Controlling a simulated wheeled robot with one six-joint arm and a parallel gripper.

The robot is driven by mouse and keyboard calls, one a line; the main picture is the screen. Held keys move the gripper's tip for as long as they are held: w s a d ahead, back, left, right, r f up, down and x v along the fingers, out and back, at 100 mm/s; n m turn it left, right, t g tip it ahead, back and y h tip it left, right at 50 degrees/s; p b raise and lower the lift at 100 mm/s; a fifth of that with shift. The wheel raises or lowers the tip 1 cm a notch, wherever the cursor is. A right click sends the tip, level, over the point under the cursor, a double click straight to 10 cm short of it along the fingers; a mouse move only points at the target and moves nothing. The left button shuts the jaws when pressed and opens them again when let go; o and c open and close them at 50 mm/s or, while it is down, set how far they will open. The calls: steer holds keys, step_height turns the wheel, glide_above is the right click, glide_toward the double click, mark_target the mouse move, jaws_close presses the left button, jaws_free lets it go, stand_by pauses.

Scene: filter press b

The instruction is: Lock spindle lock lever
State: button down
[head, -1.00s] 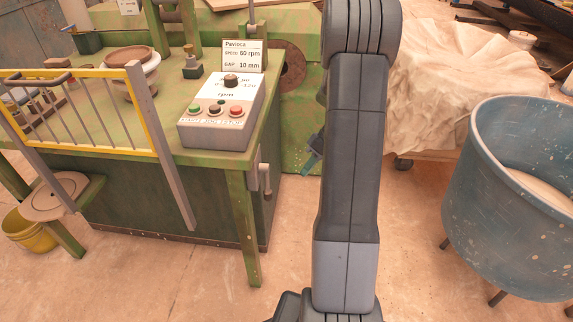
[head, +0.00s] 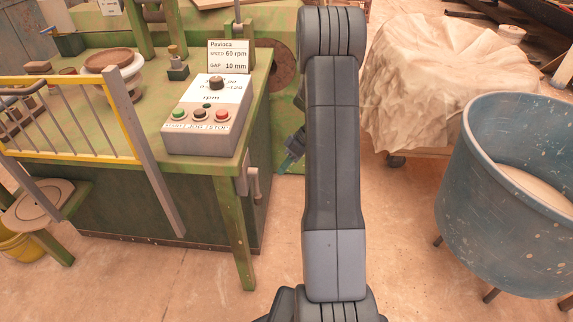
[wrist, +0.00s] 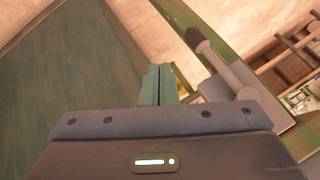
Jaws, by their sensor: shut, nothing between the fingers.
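The spindle lock lever (head: 255,183) is a small grey handle on the right side of the green machine, below the control box. In the head view it hangs down beside a grey plate. In the wrist view the lever (wrist: 222,66) is a grey rod with a dark end, slanting up and left from its grey mount. My gripper (head: 290,161) is to the right of the lever and apart from it, partly hidden by my arm. In the wrist view its teal fingers (wrist: 158,82) are together and empty, left of the lever.
The control box (head: 208,117) stands on the green machine top, with a sign behind it. A yellow guard frame (head: 112,100) is at left. A blue tub (head: 500,240) and a cloth-covered heap (head: 425,85) are at right. Floor is clear between machine and tub.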

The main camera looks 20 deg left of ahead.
steer(key=s+a+f, duration=0.3)
steer(key=s+f, duration=0.1)
steer(key=s, duration=0.2)
steer(key=shift+a+f+b, duration=0.25)
steer(key=shift+a+b, duration=0.05)
steer(key=shift+b, duration=0.1)
steer(key=shift+s, duration=0.1)
